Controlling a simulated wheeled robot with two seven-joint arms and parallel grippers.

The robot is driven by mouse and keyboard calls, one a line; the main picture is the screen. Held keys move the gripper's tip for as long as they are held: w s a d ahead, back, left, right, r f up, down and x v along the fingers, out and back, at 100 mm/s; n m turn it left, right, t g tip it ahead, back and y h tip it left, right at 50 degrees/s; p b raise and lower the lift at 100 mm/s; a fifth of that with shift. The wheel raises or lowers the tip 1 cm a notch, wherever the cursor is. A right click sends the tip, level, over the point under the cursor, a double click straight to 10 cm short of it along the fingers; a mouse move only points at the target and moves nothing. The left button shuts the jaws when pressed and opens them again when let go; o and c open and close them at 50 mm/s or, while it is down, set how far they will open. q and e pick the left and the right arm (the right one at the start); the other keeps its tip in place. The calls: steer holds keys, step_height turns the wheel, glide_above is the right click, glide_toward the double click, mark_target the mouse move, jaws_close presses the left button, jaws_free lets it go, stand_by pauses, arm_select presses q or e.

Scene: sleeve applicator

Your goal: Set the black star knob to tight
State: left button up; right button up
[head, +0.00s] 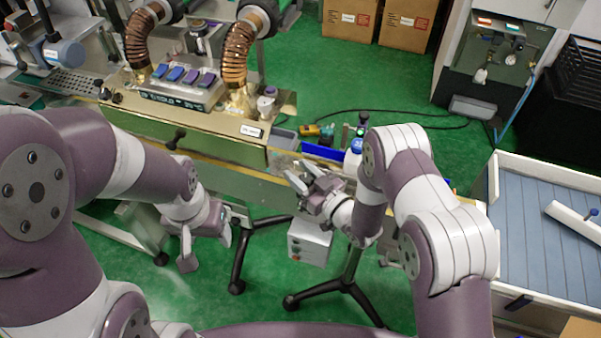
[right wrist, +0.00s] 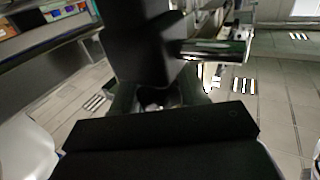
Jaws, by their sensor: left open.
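A small black knob (head: 177,138) on a short stem sticks out from the front of the beige machine in the head view. It is too small to tell if it is the star knob, or how tight it is. My left gripper (head: 206,246) is open and empty, pointing down below and to the right of that knob, well apart from it. My right gripper (head: 299,174) is near the machine's right end, well to the right of the knob. Its finger gap is unclear. The right wrist view shows mostly dark gripper parts and no clear knob.
The machine (head: 210,131) carries a panel with several coloured buttons (head: 186,76) and two copper-coloured hoses. A blue bin (head: 322,151) and bottle stand near my right gripper. A grey box (head: 310,243) and black stand legs are below. A blue-grey conveyor (head: 535,240) is at right.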

steer(key=m+t+h+b, duration=0.1)
steer(key=m+t+h, duration=0.1)
steer(key=m+h, duration=0.1)
steer(key=shift+w+d+f+t+h, duration=0.1)
steer(key=shift+t+h, duration=0.3)
steer(key=shift+h, duration=0.1)
steer(key=shift+d+m+t+h+b, duration=0.3)
steer(key=shift+m+t+h, duration=0.2)
steer(key=shift+m+h, duration=0.4)
steer(key=o, duration=1)
steer(key=shift+c, duration=0.2)
steer(key=b+v, duration=0.2)
steer(key=v, duration=1)
steer(key=shift+s+r, duration=0.25)
steer(key=shift+s, duration=0.1)
